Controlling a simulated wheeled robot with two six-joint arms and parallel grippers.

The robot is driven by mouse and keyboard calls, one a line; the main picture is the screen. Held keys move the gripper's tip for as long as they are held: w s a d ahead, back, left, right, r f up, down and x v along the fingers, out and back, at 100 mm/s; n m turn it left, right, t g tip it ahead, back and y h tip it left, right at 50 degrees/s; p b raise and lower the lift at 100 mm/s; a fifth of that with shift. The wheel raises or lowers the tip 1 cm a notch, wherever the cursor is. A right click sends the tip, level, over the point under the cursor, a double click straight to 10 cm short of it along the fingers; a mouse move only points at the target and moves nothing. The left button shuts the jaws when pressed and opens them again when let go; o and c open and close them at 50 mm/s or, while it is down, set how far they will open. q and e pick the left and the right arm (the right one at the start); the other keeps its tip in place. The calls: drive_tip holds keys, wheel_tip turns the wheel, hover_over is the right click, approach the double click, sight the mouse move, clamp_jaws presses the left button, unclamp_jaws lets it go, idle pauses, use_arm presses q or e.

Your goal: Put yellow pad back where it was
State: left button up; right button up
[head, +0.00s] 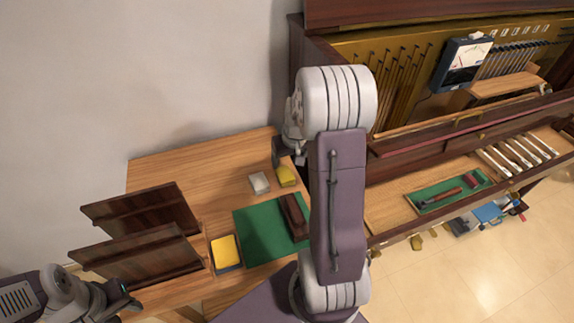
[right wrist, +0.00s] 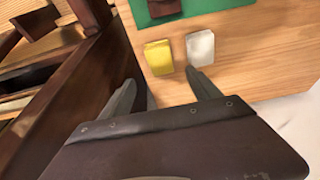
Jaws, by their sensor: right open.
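A small yellow pad (head: 286,176) lies on the wooden table beside a whitish pad (head: 259,183), near the green mat. In the right wrist view the yellow pad (right wrist: 158,58) is just beyond my right fingertips, and the whitish pad (right wrist: 200,48) is to its right. My right gripper (head: 288,156) is open and empty, just behind the yellow pad in the head view. A second, larger yellow block (head: 224,249) lies on a dark base nearer the table's front. My left gripper (head: 124,300) is at the lower left; its jaw opening is unclear.
A green mat (head: 254,224) bears a dark brown block (head: 294,216). A dark wooden rack (head: 145,236) stands at the table's left. The open piano (head: 400,85) is at right, with a green-lined tool tray (head: 455,190) and several white keys. The table's back left is clear.

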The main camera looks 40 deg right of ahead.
drive_tip(key=s+a+r+n+g+p, duration=0.1)
drive_tip(key=s+a+p, duration=0.1)
drive_tip(key=s+a, duration=0.4)
drive_tip(key=s+a+r+n+g+y+p, duration=0.1)
drive_tip(key=s+a+n, duration=0.1)
drive_tip(key=s+a, duration=0.5)
drive_tip(key=a, duration=0.6)
drive_tip(key=shift+a+r+p, duration=0.15)
drive_tip(key=shift+r+p, duration=0.2)
drive_tip(key=shift+r, duration=0.05)
